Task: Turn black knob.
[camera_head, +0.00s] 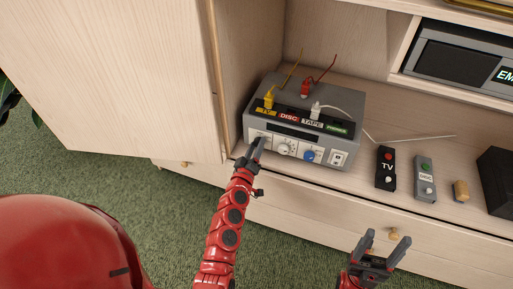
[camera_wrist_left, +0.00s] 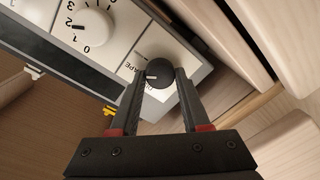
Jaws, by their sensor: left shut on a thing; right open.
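The black knob (camera_wrist_left: 158,75) sits on the front panel of a grey box (camera_head: 350,104) in the cabinet. In the left wrist view it has a white pointer line and lies between my left gripper's fingertips. My left gripper (camera_wrist_left: 160,84) is shut on it. In the head view my left gripper (camera_head: 257,147) reaches the left end of the front panel and hides the knob. My right gripper (camera_head: 382,249) is open and empty, in front of the drawers at the lower right.
A white dial (camera_head: 285,149) and a blue knob (camera_head: 309,155) are on the same panel. Yellow, red and white plugs with cables stand on the box. A black TV remote (camera_head: 386,168), a grey remote (camera_head: 425,178) and a small tan object (camera_head: 461,191) lie to the right. An open cabinet door (camera_head: 120,80) stands left.

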